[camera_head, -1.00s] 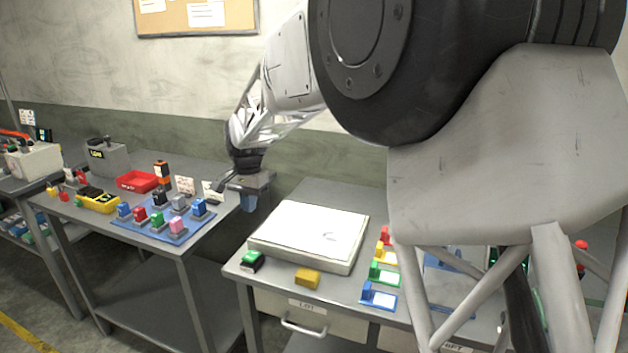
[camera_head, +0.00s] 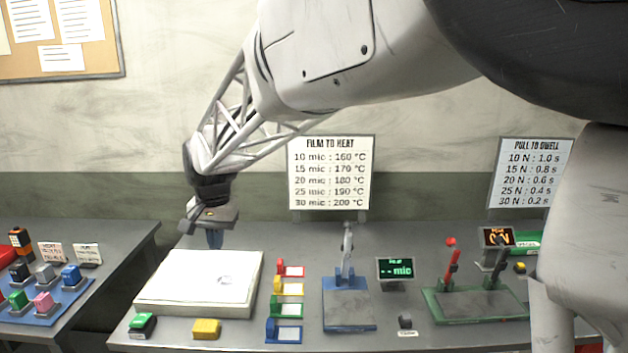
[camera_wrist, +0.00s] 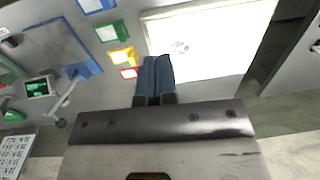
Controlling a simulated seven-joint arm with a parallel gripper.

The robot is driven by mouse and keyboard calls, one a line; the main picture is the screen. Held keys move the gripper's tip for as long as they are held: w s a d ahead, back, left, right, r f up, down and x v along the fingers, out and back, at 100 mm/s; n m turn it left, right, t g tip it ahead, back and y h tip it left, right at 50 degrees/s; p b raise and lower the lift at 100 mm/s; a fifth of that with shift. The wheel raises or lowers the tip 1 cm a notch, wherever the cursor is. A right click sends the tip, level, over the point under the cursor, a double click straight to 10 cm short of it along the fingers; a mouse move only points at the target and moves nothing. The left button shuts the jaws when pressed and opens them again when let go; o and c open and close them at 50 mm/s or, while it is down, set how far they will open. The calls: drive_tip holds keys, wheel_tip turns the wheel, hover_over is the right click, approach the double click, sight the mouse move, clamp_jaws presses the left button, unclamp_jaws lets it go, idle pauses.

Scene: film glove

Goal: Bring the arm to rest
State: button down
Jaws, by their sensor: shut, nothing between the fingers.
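My gripper (camera_head: 215,240) is at the end of my arm, above the back edge of the white-topped slab (camera_head: 200,280) on the right-hand bench. Its fingers point down, shut and empty. In the wrist view my gripper (camera_wrist: 156,72) shows its two blue fingers pressed together, with the white slab (camera_wrist: 215,40) beyond them. A small faint mark lies on the slab's top. I cannot tell the exact height of the fingertips over the bench.
Right of the slab stand coloured holders (camera_head: 287,287), a blue lever device (camera_head: 347,300), a small display (camera_head: 396,270) and a green device (camera_head: 475,303). A green-topped block (camera_head: 142,325) and yellow block (camera_head: 206,328) lie in front. A blue tray (camera_head: 45,300) is on the left bench.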

drive_tip(key=s+d+r, duration=0.1)
drive_tip(key=s+d, duration=0.3)
drive_tip(key=d, duration=0.4)
drive_tip(key=s+d+r+t, duration=0.1)
drive_tip(key=s+d, duration=0.3)
drive_tip(key=d, duration=0.5)
drive_tip(key=s+d+r, duration=0.1)
drive_tip(key=s+d, duration=0.3)
drive_tip(key=d, duration=0.4)
drive_tip(key=s+d+f, duration=0.3)
drive_tip(key=s+d, duration=0.4)
drive_tip(key=s, duration=0.2)
drive_tip(key=s+d+f+t, duration=0.1)
drive_tip(key=s+d+f, duration=0.2)
drive_tip(key=s+d, duration=0.5)
drive_tip(key=shift+s+f+t+h, duration=0.2)
drive_tip(key=shift+s+t+h, duration=0.1)
drive_tip(key=shift+s+h, duration=0.1)
